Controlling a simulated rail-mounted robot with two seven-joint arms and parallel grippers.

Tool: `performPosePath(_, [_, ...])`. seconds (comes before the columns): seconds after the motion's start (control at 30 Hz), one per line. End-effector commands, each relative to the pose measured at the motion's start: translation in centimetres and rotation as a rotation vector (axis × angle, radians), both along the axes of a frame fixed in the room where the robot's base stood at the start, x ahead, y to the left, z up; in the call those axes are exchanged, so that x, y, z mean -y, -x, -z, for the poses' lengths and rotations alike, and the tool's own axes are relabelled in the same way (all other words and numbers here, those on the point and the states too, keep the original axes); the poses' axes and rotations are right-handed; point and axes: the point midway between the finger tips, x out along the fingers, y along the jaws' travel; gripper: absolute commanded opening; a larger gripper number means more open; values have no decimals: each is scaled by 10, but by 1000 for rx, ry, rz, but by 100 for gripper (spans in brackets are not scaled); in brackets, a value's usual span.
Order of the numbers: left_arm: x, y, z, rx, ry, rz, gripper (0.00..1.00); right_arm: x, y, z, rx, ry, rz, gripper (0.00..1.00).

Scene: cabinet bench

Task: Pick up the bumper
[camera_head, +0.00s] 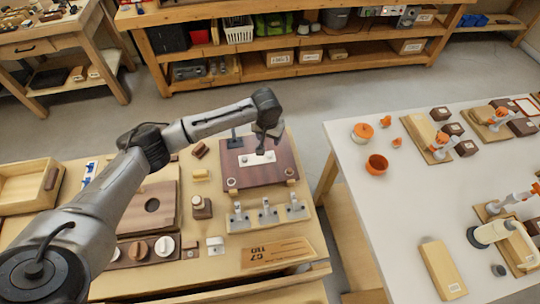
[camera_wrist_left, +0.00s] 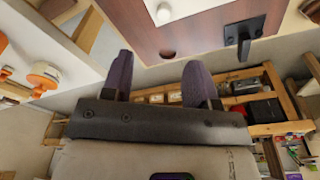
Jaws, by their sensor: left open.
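My left gripper (camera_head: 267,143) hangs above the dark reddish-brown board (camera_head: 255,178) on the wooden bench. Its two fingers (camera_wrist_left: 160,80) are spread apart with nothing between them in the left wrist view. I cannot tell which piece is the bumper. My right gripper is out of view.
Metal toggle clamps (camera_head: 268,212) stand in front of the board. A labelled wooden block (camera_head: 278,252) lies at the bench front, and an open wooden tray (camera_head: 28,185) at left. A white table (camera_head: 400,215) with orange parts stands at right, across a gap.

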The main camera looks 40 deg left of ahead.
Motion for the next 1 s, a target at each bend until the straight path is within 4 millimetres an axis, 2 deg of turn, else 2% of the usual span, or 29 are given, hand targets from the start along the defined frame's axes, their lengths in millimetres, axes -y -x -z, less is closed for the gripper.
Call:
performPosePath(0.03, [0, 0, 12, -3, -1, 0, 54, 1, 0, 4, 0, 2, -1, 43])
performPosePath(0.1, [-1, -2, 24, -2, -1, 0, 54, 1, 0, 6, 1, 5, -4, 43])
performPosePath(0.3, [-2, -5, 52, 0, -1, 2, 54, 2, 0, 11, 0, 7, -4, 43])
performPosePath(0.63, [-4, -7, 71, 0, -3, 3, 54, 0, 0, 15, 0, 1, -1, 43])
performPosePath(0.9, [-7, -6, 105, 0, -1, 4, 54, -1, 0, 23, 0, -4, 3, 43])
performPosePath(1.0, [-7, -8, 113, 1, -2, 4, 54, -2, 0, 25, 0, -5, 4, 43])
